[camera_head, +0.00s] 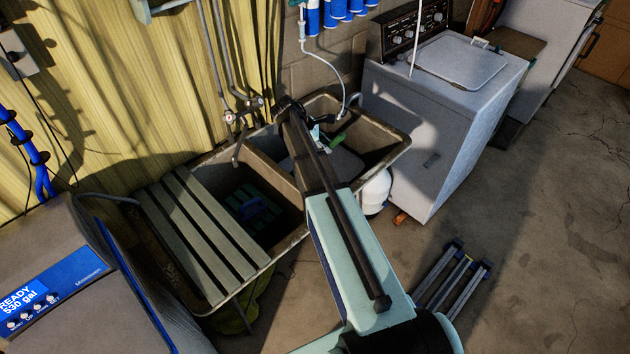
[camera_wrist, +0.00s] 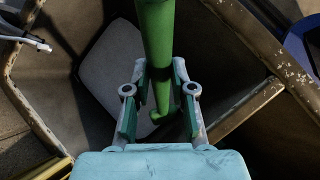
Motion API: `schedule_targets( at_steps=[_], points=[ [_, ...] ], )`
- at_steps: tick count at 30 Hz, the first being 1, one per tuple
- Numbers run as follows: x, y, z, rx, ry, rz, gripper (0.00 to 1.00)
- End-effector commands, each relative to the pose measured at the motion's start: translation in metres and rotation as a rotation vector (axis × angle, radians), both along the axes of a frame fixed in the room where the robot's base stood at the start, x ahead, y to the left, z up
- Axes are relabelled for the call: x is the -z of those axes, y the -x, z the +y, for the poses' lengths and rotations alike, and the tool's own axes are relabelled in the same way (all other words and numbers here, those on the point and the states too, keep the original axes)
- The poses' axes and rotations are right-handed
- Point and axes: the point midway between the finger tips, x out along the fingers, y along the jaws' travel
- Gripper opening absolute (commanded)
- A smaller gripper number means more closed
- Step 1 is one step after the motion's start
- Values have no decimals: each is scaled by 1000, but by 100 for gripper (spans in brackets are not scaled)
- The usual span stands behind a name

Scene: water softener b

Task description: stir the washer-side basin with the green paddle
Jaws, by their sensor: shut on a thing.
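The green paddle (camera_wrist: 157,45) is a long green bar in the wrist view, running from the top edge down between my fingers. My gripper (camera_wrist: 159,92) is shut on it. In the head view a short green piece of the paddle (camera_head: 338,138) shows beside my gripper (camera_head: 318,134); my arm hides much of the rest. The washer-side basin (camera_head: 385,143) is the right half of a worn double sink, and my gripper is over it. A pale, flat, rounded-corner area (camera_wrist: 112,68) shows in this basin. I cannot tell whether the paddle touches it.
The left basin (camera_head: 280,220) holds a dark blue object (camera_head: 252,208) and is partly covered by a slatted board (camera_head: 200,232). Faucets and pipes (camera_head: 240,118) stand behind. The white washer (camera_head: 440,110) is close on the right. A folded step stool (camera_head: 452,278) is on the floor.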

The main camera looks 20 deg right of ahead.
Motion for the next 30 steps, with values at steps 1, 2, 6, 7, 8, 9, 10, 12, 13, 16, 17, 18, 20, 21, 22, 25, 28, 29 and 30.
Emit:
schedule_targets(
  at_steps=[1,2,6,7,8,9,10,12,13,16,17,18,20,21,22,25,28,29,30],
  points=[
    [-7,0,0,0,1,-1,0],
    [-9,0,0,0,1,-1,0],
    [-21,0,0,2,0,-1,0],
    [-23,0,0,2,0,-1,0],
    [-26,0,0,1,1,-2,0],
    [-30,0,0,0,1,-1,0],
    [-32,0,0,0,1,-1,0],
    [-38,0,0,1,0,-1,0],
    [-41,0,0,1,0,-1,0],
    [-51,0,0,1,1,-2,0],
    [-53,0,0,1,1,-2,0],
    [-57,0,0,1,1,-2,0],
    [-62,0,0,0,1,-1,0],
    [-66,0,0,0,1,-1,0],
    [-69,0,0,1,0,-1,0],
    [-77,0,0,1,0,-1,0],
    [-86,0,0,0,1,-1,0],
    [-89,0,0,1,1,-2,0],
    [-93,0,0,1,1,-2,0]
  ],
)
